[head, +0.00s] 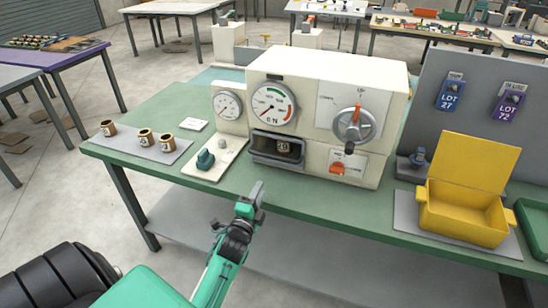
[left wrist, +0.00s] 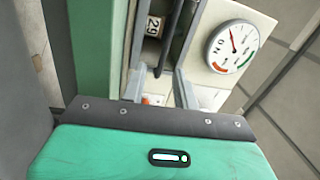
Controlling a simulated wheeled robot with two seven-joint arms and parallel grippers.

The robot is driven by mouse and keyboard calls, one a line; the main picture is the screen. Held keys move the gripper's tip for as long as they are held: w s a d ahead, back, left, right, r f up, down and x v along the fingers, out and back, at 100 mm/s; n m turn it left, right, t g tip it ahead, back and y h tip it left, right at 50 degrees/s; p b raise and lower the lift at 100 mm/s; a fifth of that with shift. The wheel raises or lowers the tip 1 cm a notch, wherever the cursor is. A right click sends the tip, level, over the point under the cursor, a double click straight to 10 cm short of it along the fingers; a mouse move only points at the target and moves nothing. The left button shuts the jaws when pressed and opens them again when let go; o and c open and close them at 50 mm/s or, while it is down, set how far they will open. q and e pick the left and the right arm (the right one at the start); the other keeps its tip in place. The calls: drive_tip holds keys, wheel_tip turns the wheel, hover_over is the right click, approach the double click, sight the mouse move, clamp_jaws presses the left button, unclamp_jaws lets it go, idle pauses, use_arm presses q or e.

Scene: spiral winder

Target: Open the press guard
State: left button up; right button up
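The press (head: 330,95) is a cream machine on the green bench, with a round force dial and a handwheel. Its guard (head: 275,160) is a dark-framed cover low on the front, seemingly down across the opening. A numbered piece (head: 284,147) shows behind it. In the left wrist view the guard's dark bar (left wrist: 172,38) and the numbered piece (left wrist: 153,27) appear just beyond the fingers. My left gripper (head: 256,192) is in front of and below the guard, apart from it in the head view. Its fingers (left wrist: 159,82) are spread with nothing between them. My right gripper is out of view.
A yellow open box (head: 463,212) stands at the right. The bench's front edge (head: 310,210) is clear.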

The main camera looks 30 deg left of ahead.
sight(273, 156)
use_arm(q)
drive_tip(key=shift+m+t, duration=0.4)
drive_tip(key=shift+m, duration=0.1)
drive_tip(key=p+x, duration=0.1)
drive_tip(key=x, duration=0.4)
drive_tip(key=p+x, duration=0.1)
drive_tip(key=x, duration=0.3)
drive_tip(key=p+x, duration=0.1)
drive_tip(key=x, duration=0.4)
drive_tip(key=shift+w+a+r, duration=0.15)
drive_tip(key=shift+a+r, duration=0.1)
drive_tip(key=shift+a, duration=0.15)
drive_tip(key=shift+c, duration=0.4)
clamp_jaws()
